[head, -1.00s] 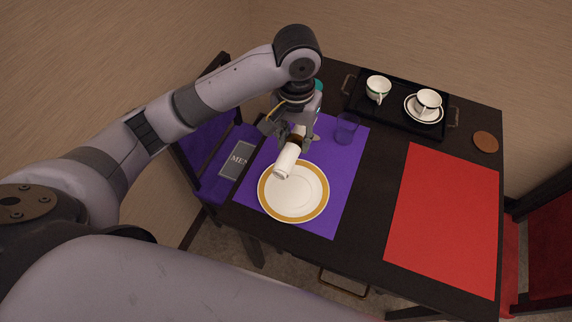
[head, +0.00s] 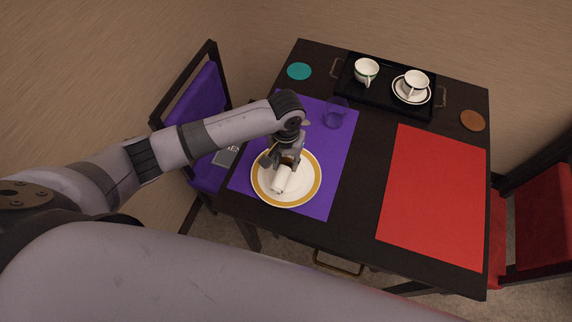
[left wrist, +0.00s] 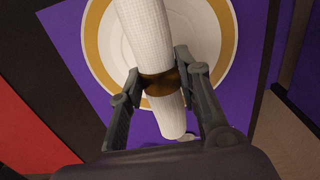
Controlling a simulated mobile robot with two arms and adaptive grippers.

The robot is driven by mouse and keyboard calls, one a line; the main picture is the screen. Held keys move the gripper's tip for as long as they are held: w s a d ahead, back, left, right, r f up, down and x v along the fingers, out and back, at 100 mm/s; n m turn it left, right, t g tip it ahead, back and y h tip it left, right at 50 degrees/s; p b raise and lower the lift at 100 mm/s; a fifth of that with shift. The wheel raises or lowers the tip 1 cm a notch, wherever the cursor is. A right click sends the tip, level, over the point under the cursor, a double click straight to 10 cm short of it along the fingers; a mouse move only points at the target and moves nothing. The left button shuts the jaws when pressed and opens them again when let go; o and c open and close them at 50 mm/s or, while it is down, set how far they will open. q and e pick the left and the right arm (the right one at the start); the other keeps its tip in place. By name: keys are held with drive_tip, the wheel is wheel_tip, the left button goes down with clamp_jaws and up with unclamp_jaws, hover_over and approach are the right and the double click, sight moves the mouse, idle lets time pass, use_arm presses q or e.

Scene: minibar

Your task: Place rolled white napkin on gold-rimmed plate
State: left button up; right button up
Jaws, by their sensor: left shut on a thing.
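The rolled white napkin (head: 281,180) has a brown-gold ring (left wrist: 161,84) around its middle. My left gripper (head: 286,159) is shut on it at the ring, with one finger on each side in the left wrist view (left wrist: 160,85). The napkin is over the gold-rimmed plate (head: 303,201); I cannot tell whether it touches the plate. In the left wrist view, the plate (left wrist: 228,52) is behind the napkin, whose lower end extends past the rim. The plate lies on a purple placemat (head: 330,170). My right gripper is not in view.
A clear purple glass (head: 336,114) stands behind the plate. A black tray (head: 385,97) with two cups is at the back. A red placemat (head: 435,195) lies empty on the right. Teal (head: 299,71) and brown (head: 472,120) coasters lie on the dark table.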

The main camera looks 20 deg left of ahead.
sight(286, 168)
use_arm(q)
drive_tip(key=shift+f, duration=1.5)
drive_tip(key=shift+f, duration=0.25)
drive_tip(key=shift+f, duration=0.25)
drive_tip(key=o, duration=1.1)
wheel_tip(286, 168, up, 13)
drive_tip(key=shift+r+b, duration=0.1)
drive_tip(key=shift+b, duration=0.25)
